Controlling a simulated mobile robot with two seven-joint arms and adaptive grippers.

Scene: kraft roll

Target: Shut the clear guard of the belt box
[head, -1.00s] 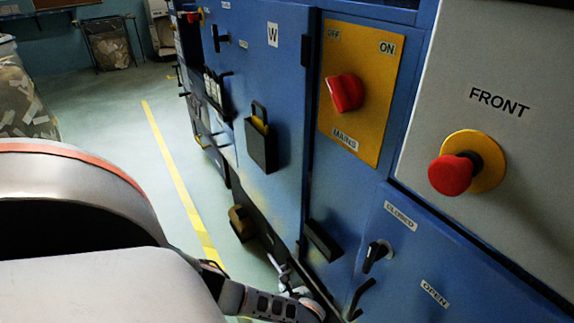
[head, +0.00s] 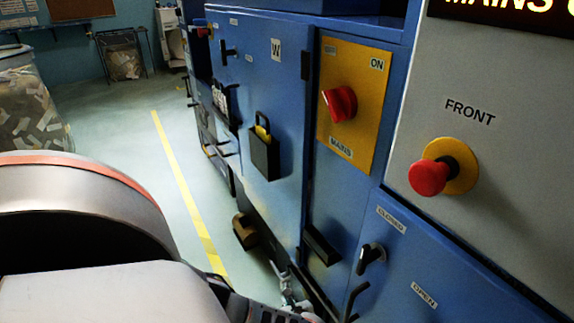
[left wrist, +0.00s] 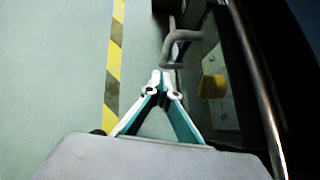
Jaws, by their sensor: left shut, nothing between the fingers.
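My left gripper (left wrist: 160,77) is shut and empty in the left wrist view, its teal and white fingers meeting at the tips. A bent grey handle (left wrist: 183,38) is just beyond the fingertips; I cannot tell whether they touch it. To its right is a dark, see-through panel (left wrist: 218,110) in a dark frame, perhaps the clear guard, with a yellow part (left wrist: 212,87) showing inside. Whether it is open or shut is unclear. In the head view my left gripper (head: 287,283) is small and low beside the blue machine. My right gripper is not in view.
The blue machine front (head: 275,110) carries a red mains knob (head: 340,103), a red stop button (head: 429,177) and a black latch handle (head: 371,257). A brown block (head: 244,230) sticks out low. Open floor with a yellow line (head: 180,180) lies left.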

